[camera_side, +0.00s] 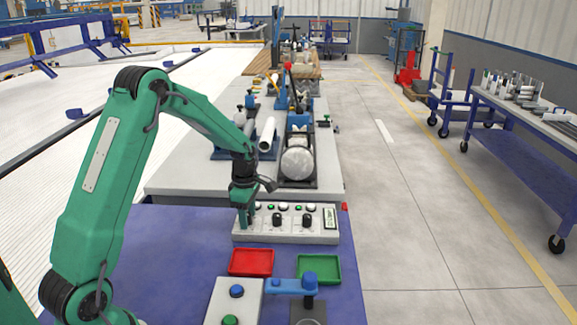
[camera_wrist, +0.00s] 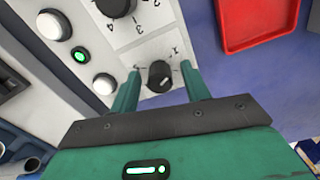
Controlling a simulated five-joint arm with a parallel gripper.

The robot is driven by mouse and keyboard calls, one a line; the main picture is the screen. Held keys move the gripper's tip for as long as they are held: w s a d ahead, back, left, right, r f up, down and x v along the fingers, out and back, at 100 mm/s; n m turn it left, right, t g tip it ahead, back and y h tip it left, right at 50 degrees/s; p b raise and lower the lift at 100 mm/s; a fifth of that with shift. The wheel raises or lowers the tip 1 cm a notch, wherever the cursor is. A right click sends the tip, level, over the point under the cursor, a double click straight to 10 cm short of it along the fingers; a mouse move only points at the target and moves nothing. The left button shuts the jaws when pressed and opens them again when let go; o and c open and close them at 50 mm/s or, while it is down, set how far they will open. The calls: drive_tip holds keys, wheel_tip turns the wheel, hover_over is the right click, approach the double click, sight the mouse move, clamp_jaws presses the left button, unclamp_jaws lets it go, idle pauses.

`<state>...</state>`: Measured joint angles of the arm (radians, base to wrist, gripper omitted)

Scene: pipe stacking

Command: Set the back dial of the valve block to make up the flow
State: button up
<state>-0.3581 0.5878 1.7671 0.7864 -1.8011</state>
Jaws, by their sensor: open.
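In the wrist view, my gripper (camera_wrist: 162,76) is open, with one green finger on each side of a black dial (camera_wrist: 160,75) that has a pale pointer mark. Gaps show between dial and fingers; I cannot tell whether the fingertips reach down around it. A second dial (camera_wrist: 113,6) with numbers around it is partly cut off. I cannot tell which dial is the back one.
A red tray (camera_side: 251,262) and a green tray (camera_side: 319,268) lie in front of the block. White buttons (camera_wrist: 54,24) and a lit green button (camera_wrist: 80,56) sit beside the dials. A large grey cylinder (camera_side: 297,163) in a holder stands behind the block.

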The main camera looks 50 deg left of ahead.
drive_tip(key=c, duration=1)
